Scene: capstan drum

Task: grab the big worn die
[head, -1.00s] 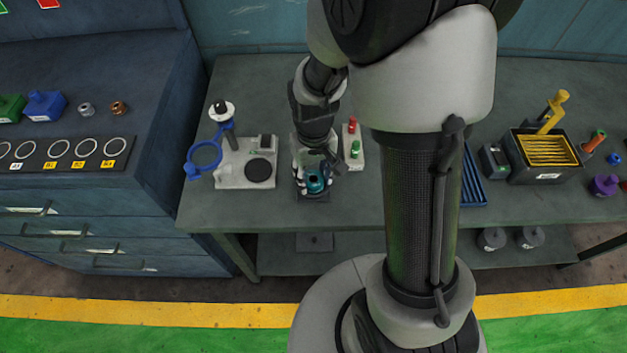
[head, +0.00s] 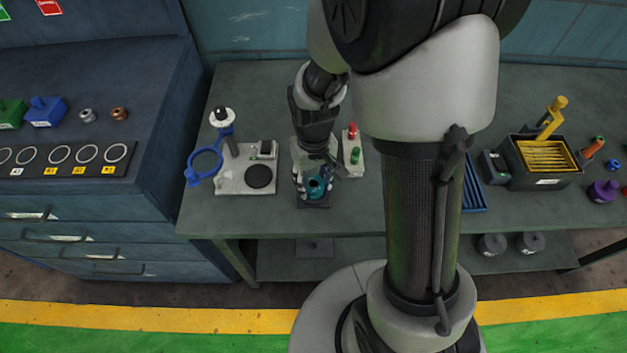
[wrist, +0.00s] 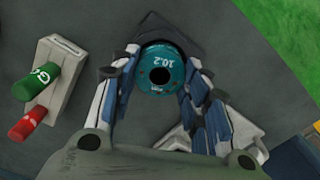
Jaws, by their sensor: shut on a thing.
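The die is a teal round piece (wrist: 161,60) with a dark centre hole and the mark 10.2 on its top face in the wrist view. It also shows in the head view as a teal ring (head: 323,184) at the front of the bench. It is on or just above a dark block (head: 314,204); I cannot tell if they touch. My gripper (wrist: 164,84) points down with a finger on each side of the die and is shut on it. The fingers hide its sides. The gripper also shows in the head view (head: 317,180).
Left of the gripper stands a pale fixture (head: 232,183) with a black disc and a blue ring. Close right is a pale block (head: 352,165) with red and green handled gauges. A dark box with yellow slats (head: 545,165) is far right.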

